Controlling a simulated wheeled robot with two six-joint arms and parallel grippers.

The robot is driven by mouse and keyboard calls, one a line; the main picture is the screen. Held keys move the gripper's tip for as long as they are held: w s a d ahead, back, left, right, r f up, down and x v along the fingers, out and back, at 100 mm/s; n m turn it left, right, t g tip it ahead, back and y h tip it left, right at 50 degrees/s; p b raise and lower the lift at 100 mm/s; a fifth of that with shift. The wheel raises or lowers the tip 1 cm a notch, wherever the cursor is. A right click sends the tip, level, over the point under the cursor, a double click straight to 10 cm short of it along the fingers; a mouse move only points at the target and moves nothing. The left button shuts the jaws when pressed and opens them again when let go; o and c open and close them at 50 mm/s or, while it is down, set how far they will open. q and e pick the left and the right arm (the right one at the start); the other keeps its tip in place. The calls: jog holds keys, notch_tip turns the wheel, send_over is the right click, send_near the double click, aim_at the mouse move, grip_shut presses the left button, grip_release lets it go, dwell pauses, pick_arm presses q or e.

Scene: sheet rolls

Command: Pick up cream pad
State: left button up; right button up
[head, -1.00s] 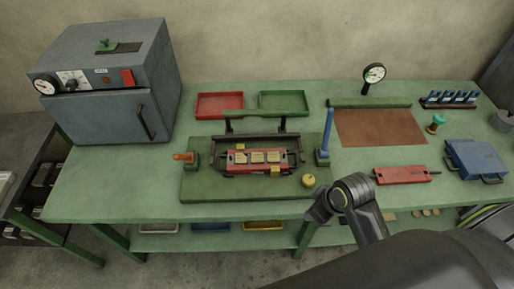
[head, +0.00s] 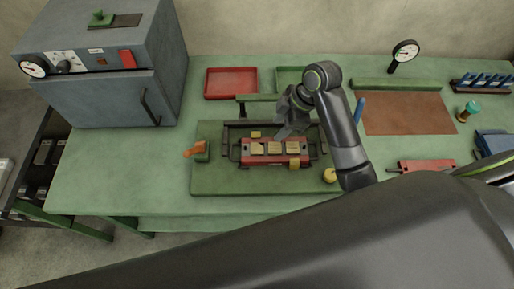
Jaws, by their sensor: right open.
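Three cream pads lie in a row on a red carrier (head: 248,160): a left one (head: 257,148), a middle one (head: 275,147) and a right one (head: 293,147). The carrier sits on a dark green fixture base (head: 220,183). My right gripper (head: 282,134) is open and just behind the middle and right pads, pointing down toward them. Its fingertips look close to the pads, but I cannot tell the height gap. My left gripper is out of view.
An orange-handled clamp (head: 195,150) stands left of the carrier, and a yellow knob (head: 330,175) lies at the right. Red (head: 231,83) and green (head: 289,77) trays sit behind. A grey oven (head: 105,85) stands at the left. My arm covers part of the fixture's right side.

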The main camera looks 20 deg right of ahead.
aim_at(261, 149)
jog(key=x, duration=0.4)
jog(key=shift+w+p, duration=0.3)
jog(key=shift+w, duration=0.05)
jog(key=x, duration=0.2)
jog(key=shift+a+f, duration=0.1)
jog(key=shift+f, duration=0.25)
jog(key=p+x, duration=0.2)
jog(key=x, duration=0.2)
jog(key=shift+a+f, duration=0.2)
jog(key=shift+f, duration=0.35)
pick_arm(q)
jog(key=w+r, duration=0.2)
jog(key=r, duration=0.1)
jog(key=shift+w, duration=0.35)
pick_arm(e)
jog(key=shift+s+f, duration=0.1)
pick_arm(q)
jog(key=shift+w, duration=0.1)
pick_arm(e)
jog(key=shift+s, duration=0.1)
jog(key=c, duration=0.6)
